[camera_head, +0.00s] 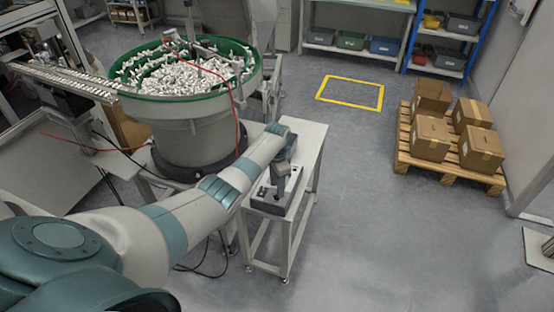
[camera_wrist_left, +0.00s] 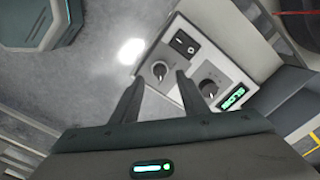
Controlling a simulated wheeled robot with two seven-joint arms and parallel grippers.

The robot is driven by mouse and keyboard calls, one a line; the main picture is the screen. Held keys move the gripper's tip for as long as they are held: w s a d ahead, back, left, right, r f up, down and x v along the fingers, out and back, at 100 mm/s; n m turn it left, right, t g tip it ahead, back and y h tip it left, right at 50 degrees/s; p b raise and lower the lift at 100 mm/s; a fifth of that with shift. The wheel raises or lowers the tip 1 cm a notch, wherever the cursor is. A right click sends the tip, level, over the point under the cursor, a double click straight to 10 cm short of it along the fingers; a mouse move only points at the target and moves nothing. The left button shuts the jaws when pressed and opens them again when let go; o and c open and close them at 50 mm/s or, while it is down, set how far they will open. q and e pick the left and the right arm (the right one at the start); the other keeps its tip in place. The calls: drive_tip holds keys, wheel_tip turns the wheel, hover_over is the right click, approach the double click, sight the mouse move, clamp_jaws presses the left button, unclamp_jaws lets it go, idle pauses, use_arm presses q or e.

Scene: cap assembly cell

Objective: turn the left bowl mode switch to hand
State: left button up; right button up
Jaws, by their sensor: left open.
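The control box (camera_head: 262,205) of the bowl sits on a small side stand under my left gripper (camera_head: 279,186). In the left wrist view the box (camera_wrist_left: 222,48) has a black rocker switch (camera_wrist_left: 184,43), two round knobs and a green display (camera_wrist_left: 232,97). One knob (camera_wrist_left: 159,71) shows between the fingertips of my left gripper (camera_wrist_left: 157,80), which is open and empty. The other knob (camera_wrist_left: 208,88) is right of the right fingertip. Contact with the near knob and its labels cannot be made out. My right gripper is out of view.
The feeder bowl (camera_head: 185,108), green-rimmed and full of small white parts, stands behind and left of the box. The stand (camera_head: 313,150) has a bare top at the back. A pallet (camera_head: 447,170) with cartons is at the right. The floor between is clear.

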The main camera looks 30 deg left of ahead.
use_arm(q)
wheel_tip(320, 180, up, 14)
drive_tip(key=b, duration=0.1)
drive_tip(key=shift+f+b, duration=0.2)
drive_tip(key=shift+b, duration=0.15)
drive_tip(key=shift+f, duration=0.1)
idle(0.3)
